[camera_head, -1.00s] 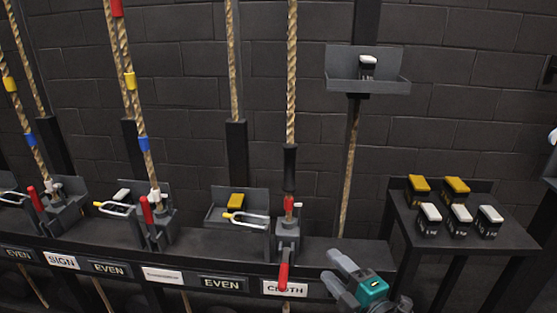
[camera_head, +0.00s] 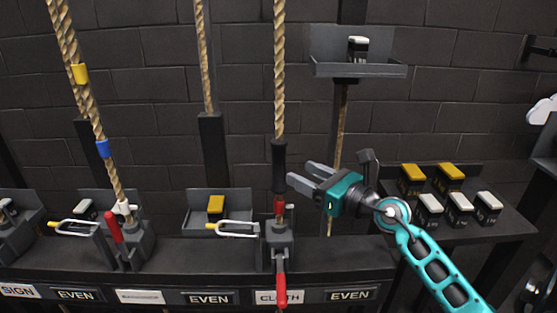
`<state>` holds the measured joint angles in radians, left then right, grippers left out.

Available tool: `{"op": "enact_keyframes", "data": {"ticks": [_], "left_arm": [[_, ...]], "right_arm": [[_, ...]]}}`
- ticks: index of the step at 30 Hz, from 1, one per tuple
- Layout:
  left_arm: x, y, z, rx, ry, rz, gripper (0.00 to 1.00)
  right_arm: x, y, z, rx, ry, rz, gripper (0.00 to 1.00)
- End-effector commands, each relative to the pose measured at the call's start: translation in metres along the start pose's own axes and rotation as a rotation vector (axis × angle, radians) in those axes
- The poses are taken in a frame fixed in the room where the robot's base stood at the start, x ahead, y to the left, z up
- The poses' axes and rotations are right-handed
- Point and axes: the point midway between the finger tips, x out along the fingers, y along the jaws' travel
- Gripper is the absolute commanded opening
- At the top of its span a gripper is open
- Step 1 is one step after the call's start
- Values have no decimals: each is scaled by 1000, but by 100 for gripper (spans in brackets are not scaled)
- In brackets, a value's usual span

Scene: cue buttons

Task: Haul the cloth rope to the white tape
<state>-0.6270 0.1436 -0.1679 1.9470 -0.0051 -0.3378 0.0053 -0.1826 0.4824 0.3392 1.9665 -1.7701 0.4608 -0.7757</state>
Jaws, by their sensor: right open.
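The cloth rope (camera_head: 279,75) is the tan twisted rope rising above the CLOTH label (camera_head: 279,297). Its lower part has a black sleeve (camera_head: 279,163) and a red band (camera_head: 279,207) just above the rope lock (camera_head: 279,242). The lock's red handle (camera_head: 281,289) hangs down. I cannot make out white tape on this rope. My right gripper (camera_head: 299,172) is open and empty, its fingers pointing left toward the black sleeve. They look close to the rope; I cannot tell whether they touch it. My left gripper is not in view.
Left, another rope (camera_head: 93,110) has yellow and blue bands and an upright red handle (camera_head: 114,228). A tray (camera_head: 360,68) with a white-topped block hangs above my gripper. A side shelf (camera_head: 470,245) holds several yellow- and white-topped blocks. A wire loop (camera_head: 235,230) lies left of the lock.

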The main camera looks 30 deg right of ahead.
Motion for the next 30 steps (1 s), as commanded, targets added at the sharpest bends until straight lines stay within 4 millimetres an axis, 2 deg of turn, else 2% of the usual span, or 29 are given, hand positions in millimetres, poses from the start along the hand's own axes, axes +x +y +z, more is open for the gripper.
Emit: {"op": "enact_keyframes", "data": {"ticks": [1,9,15,27,30], "left_arm": [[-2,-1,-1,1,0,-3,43],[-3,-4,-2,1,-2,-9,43],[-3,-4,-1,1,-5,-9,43],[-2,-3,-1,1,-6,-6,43],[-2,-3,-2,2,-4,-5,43]], "right_arm": [[10,0,3,1,-3,1,56],[55,0,1,3,-3,0,56],[76,0,0,4,-1,0,56],[82,0,0,3,0,0,56],[82,0,0,3,0,0,48]]}}
